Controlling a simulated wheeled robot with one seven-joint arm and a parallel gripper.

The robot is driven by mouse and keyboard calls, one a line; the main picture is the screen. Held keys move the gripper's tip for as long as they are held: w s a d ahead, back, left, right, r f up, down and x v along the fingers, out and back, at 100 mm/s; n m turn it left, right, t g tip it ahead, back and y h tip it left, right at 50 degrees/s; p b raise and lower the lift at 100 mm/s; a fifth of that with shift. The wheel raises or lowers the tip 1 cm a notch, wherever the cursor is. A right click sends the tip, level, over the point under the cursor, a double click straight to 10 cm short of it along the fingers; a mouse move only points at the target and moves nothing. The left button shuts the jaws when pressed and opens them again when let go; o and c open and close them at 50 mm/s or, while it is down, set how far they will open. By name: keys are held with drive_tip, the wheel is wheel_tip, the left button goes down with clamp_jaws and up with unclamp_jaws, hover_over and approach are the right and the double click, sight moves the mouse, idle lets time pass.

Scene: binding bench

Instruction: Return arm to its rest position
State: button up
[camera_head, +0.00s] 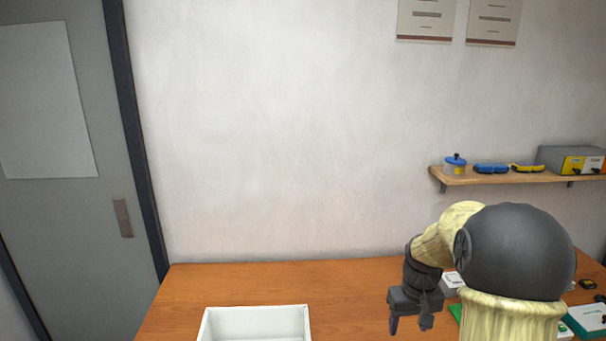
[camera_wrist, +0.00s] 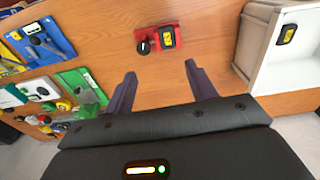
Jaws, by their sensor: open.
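My gripper (camera_head: 412,318) is in the head view, hanging over the right half of the wooden bench (camera_head: 350,285). In the wrist view my gripper (camera_wrist: 163,90) shows two dark fingers spread wide apart with nothing between them. Bare bench lies below the fingers. My arm bends over the right side of the bench in the head view and hides part of what lies there.
A white bin (camera_head: 255,312) stands at the front of the bench; the wrist view shows a black and yellow item (camera_wrist: 287,33) in it. A red holder (camera_wrist: 155,39) carries two small items. Several coloured trays lie left in the wrist view. A wall shelf (camera_head: 510,177) holds tools.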

drive_tip(key=s+a+t, duration=0.2)
drive_tip(key=s+a, duration=0.8)
drive_tip(key=s, duration=0.5)
drive_tip(key=shift+s+a+f+m, duration=0.15)
drive_tip(key=shift+s+f+m, duration=0.05)
drive_tip(key=shift+f+m, duration=0.1)
idle(1.0)
